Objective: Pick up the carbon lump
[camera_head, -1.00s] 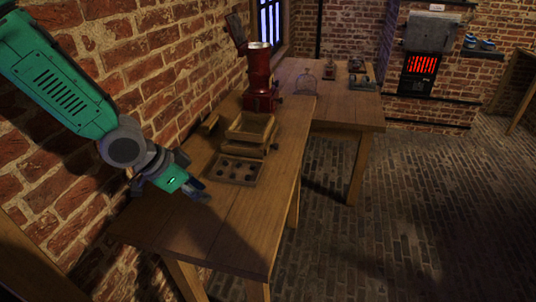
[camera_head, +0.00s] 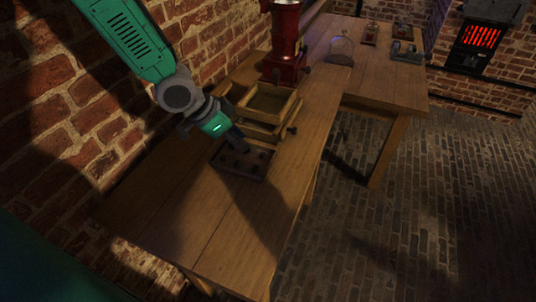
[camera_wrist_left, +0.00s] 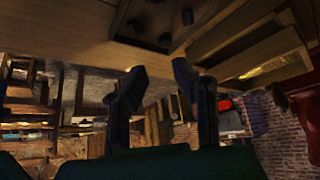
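A shallow wooden tray (camera_head: 238,174) with several small dark lumps (camera_head: 247,167) in it lies on the near bench. I cannot tell which lump is the carbon one. My left gripper (camera_head: 239,141) is over the far left part of the tray in the head view and hides some of it. In the left wrist view, my left gripper (camera_wrist_left: 158,70) has its two fingers apart with nothing between them. Dark lumps (camera_wrist_left: 165,39) show at the top of that view, beyond the fingertips. My right gripper is not in view.
A wooden box (camera_head: 270,104) stands just behind the tray, with a red grinder-like device (camera_head: 284,52) behind it. A glass dome (camera_head: 341,48) stands on the farther table (camera_head: 385,82). A brick wall runs along the left.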

